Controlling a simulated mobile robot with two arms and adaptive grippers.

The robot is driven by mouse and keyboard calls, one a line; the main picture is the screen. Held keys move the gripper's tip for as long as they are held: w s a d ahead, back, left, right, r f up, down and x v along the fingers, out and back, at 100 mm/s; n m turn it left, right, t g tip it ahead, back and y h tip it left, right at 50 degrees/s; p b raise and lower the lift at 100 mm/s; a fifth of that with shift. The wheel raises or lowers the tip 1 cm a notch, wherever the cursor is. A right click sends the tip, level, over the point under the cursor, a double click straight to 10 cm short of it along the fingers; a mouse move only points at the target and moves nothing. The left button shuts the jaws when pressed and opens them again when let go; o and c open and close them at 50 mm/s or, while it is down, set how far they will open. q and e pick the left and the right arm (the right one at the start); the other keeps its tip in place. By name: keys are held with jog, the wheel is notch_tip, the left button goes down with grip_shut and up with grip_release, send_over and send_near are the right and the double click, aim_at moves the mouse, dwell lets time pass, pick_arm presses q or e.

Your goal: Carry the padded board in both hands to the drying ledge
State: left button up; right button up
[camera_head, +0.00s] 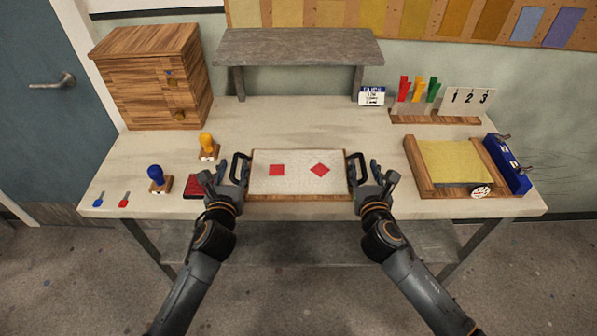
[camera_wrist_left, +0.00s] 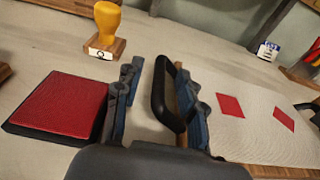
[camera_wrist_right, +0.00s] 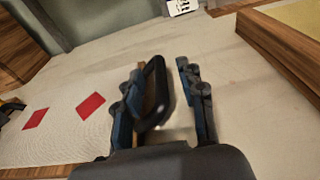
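The padded board (camera_head: 298,187), pale with two red shapes and a wooden edge, lies flat at the table's front middle. It has a dark handle at each end. My left gripper (camera_head: 228,182) is open at the left handle (camera_wrist_left: 162,88), its fingers on either side with a gap on the outer side. My right gripper (camera_head: 369,180) is open around the right handle (camera_wrist_right: 154,92), which sits nearer the inner finger. I cannot tell whether any finger touches a handle. The grey drying ledge (camera_head: 298,46) stands raised on legs at the table's back, bare on top.
A red ink pad (camera_wrist_left: 58,101) and a yellow-handled stamp (camera_head: 208,147) are left of the board. A blue stamp (camera_head: 158,178) is further left. A wooden tray (camera_head: 416,167) stands right. The table (camera_head: 300,119) between board and ledge is clear.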

pick_arm(q)
jog(key=shift+w+f, duration=0.15)
jog(key=shift+w, duration=0.65)
pick_arm(e)
jog(key=shift+w+f, duration=0.15)
jog(key=shift+w, duration=0.65)
pick_arm(q)
grip_shut()
pick_arm(e)
grip_shut()
